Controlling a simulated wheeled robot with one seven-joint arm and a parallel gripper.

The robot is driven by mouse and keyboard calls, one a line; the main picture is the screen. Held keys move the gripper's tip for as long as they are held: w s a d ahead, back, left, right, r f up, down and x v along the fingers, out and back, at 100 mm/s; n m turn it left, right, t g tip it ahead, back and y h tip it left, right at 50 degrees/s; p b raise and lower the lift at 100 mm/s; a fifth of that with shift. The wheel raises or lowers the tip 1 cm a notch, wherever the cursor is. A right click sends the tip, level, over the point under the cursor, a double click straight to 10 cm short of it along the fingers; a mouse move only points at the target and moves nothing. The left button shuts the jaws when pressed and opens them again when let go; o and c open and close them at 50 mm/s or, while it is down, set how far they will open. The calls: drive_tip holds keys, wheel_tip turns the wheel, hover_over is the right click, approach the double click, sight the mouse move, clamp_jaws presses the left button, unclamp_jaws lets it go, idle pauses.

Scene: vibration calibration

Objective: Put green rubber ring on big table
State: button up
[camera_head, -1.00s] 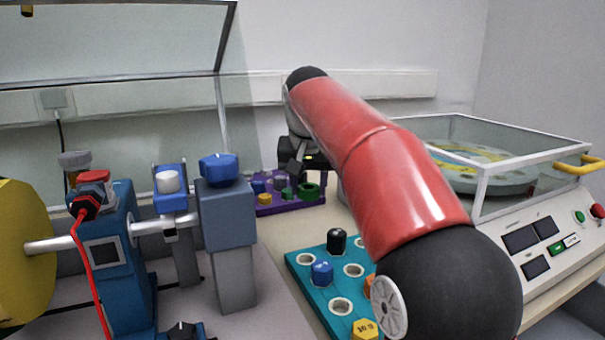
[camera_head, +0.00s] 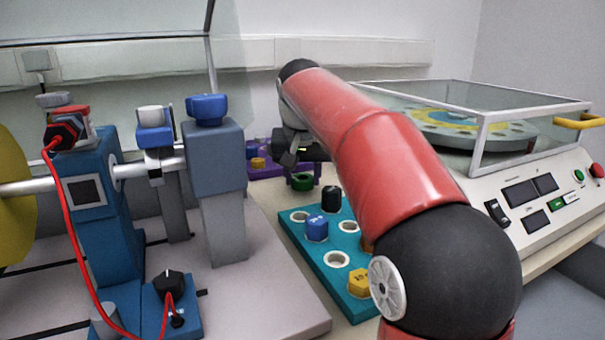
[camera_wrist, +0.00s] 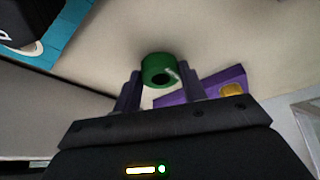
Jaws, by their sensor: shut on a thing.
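The green rubber ring (camera_head: 302,182) is held between the fingers of my gripper (camera_head: 302,176). In the wrist view the ring (camera_wrist: 155,63) sits at the fingertips of my gripper (camera_wrist: 160,82), which is shut on it. The beige table top (camera_head: 268,213) shows between the purple rack and the teal board. It also fills much of the wrist view (camera_wrist: 230,40). The ring appears to be above the bare table, just in front of the purple rack. I cannot tell whether it touches the table.
The purple rack (camera_head: 265,172) holds several small parts behind my gripper. The teal board (camera_head: 312,249) with blue, black and yellow pieces lies in front. A grey-blue machine (camera_head: 215,160) stands left. A glass-covered device (camera_head: 530,205) stands right. A narrow bare table strip lies between.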

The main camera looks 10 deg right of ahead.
drive_tip(key=shift+f+b, duration=0.4)
drive_tip(key=shift+f, duration=0.15)
drive_tip(key=o, duration=1.1)
drive_tip(key=shift+r, duration=0.15)
